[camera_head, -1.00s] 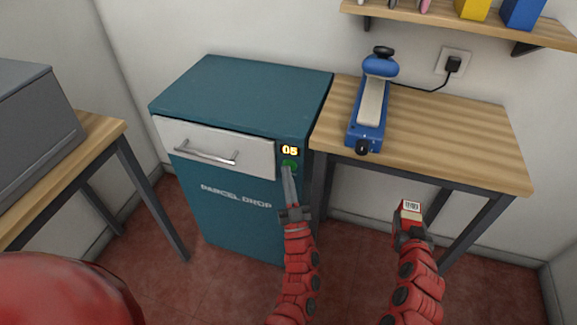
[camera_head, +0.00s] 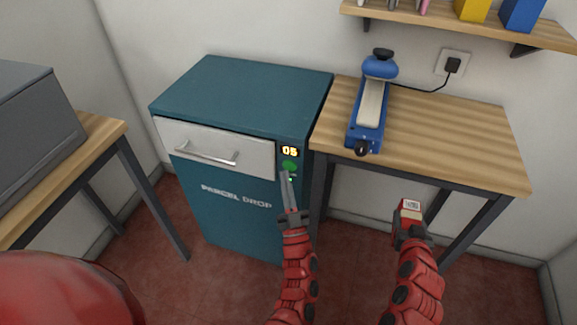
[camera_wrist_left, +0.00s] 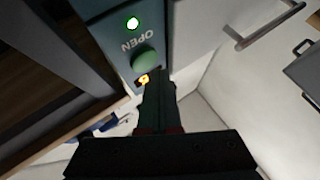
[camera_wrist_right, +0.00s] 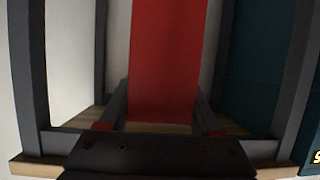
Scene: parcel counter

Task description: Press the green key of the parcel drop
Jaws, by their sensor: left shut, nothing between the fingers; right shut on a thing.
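The teal parcel drop (camera_head: 236,215) stands against the wall with its light grey drawer (camera_head: 215,150) shut. The round green key (camera_head: 289,165) sits below the lit "05" display (camera_head: 290,151) at the drawer's right. In the left wrist view the green key (camera_wrist_left: 146,61) is beside the word OPEN, and a lamp (camera_wrist_left: 132,23) glows white with a green rim. My left gripper (camera_head: 284,174) is shut and empty, its tips just below the key and seemingly apart from it. My right gripper (camera_head: 408,225) is shut on a red box (camera_wrist_right: 165,60) with a white label.
A wooden table (camera_head: 470,140) at the right bears a blue and white device (camera_head: 370,105) with a cord to the wall socket. A shelf (camera_head: 540,32) hangs above it. A grey case (camera_head: 35,125) stands on a table at the left.

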